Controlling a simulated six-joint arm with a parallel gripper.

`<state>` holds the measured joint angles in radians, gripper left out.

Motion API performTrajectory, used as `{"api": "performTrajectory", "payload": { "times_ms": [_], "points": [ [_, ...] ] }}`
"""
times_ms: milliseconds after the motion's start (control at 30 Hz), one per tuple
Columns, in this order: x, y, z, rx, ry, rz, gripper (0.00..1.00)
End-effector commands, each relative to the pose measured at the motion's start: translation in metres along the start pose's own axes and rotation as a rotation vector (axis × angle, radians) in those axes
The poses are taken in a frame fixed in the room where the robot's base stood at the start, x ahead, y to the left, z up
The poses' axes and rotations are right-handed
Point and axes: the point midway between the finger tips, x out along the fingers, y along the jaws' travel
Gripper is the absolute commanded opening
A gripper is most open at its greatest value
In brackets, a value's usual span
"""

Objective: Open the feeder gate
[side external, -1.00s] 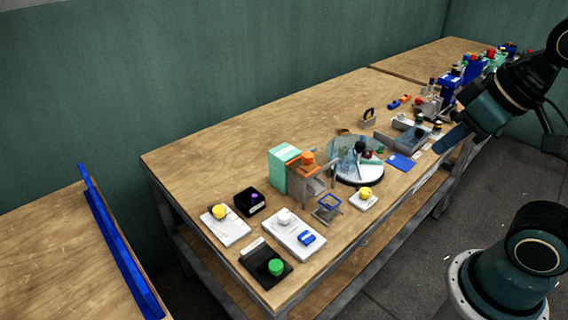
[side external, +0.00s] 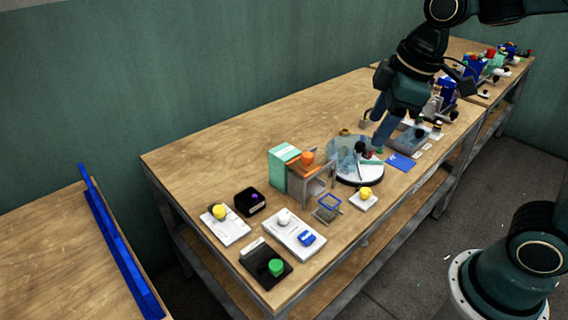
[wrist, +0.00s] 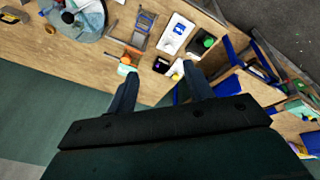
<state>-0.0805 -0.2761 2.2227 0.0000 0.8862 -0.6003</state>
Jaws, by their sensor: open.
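I cannot tell for sure which part is the feeder gate. A mint-green block (side external: 283,166) with an orange-topped grey bracket (side external: 305,163) stands on the bench; the orange part (wrist: 131,52) also shows in the wrist view. A small blue-framed stand (side external: 329,203) is just in front of it, and in the wrist view the blue frame (wrist: 145,20) is near the top. My gripper (side external: 380,128) is open and empty, above the back side of the round turntable (side external: 359,182). Its spread fingers (wrist: 160,70) show in the wrist view with nothing between them close by.
Button panels with yellow (side external: 219,212), white (side external: 284,217) and green (side external: 276,267) knobs and a black box (side external: 250,201) sit at the near end. A grey tray (side external: 408,134) and blue pad (side external: 400,162) lie right of the turntable. The bench's back left is clear.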

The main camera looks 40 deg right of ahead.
Motion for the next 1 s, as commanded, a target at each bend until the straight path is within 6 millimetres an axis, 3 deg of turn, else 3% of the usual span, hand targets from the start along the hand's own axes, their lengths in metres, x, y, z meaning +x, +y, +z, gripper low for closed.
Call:
{"api": "performTrajectory", "payload": {
  "times_ms": [367, 600, 1000],
  "points": [
    [0.057, 0.017, -0.057, -0.408, -0.074, -0.091, 0.52],
    [0.104, 0.021, -0.088, -0.669, -0.104, -0.158, 0.52],
    [0.186, 0.015, -0.124, -1.057, -0.126, -0.275, 0.52]
  ]
}}
